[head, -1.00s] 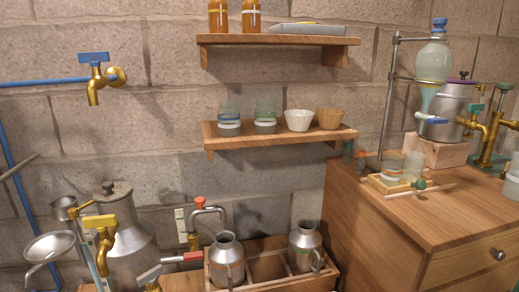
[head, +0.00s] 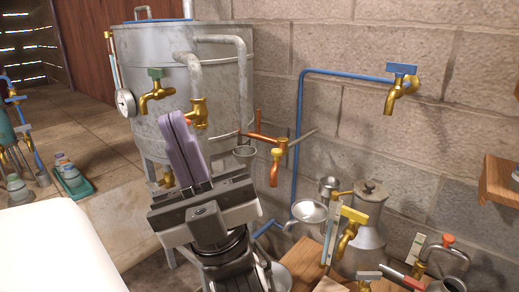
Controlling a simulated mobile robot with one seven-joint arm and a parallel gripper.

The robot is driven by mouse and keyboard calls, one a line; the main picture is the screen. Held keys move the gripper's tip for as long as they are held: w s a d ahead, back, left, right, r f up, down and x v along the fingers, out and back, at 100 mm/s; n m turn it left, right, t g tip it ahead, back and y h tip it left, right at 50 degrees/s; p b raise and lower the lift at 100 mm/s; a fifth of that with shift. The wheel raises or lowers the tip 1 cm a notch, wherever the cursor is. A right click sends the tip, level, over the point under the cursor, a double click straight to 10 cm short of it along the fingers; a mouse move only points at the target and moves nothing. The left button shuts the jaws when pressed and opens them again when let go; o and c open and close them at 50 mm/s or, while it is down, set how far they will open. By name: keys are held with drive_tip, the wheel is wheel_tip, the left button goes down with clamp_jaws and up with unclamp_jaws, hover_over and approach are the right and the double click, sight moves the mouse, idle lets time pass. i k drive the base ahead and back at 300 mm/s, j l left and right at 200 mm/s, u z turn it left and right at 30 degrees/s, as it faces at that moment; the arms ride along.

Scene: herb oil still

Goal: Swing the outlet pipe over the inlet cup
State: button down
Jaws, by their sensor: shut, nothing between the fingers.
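My gripper (head: 187,150) has purple fingers, closed together and empty. It points up in front of the steel still tank (head: 225,95), left of the centre. A grey bent pipe (head: 192,75) runs down the tank's front to a brass fitting (head: 198,112), close behind the fingertips in the picture. I cannot tell for certain which pipe and cup are the outlet and inlet.
A blue pipe (head: 297,130) climbs the stone wall to a brass tap (head: 400,85). A metal can (head: 365,225), a funnel-like bowl (head: 307,212) and a yellow tap (head: 350,230) crowd the lower right. A white surface (head: 60,250) fills the lower left.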

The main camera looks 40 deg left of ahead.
sight(282, 142)
drive_tip(key=u, duration=1.1)
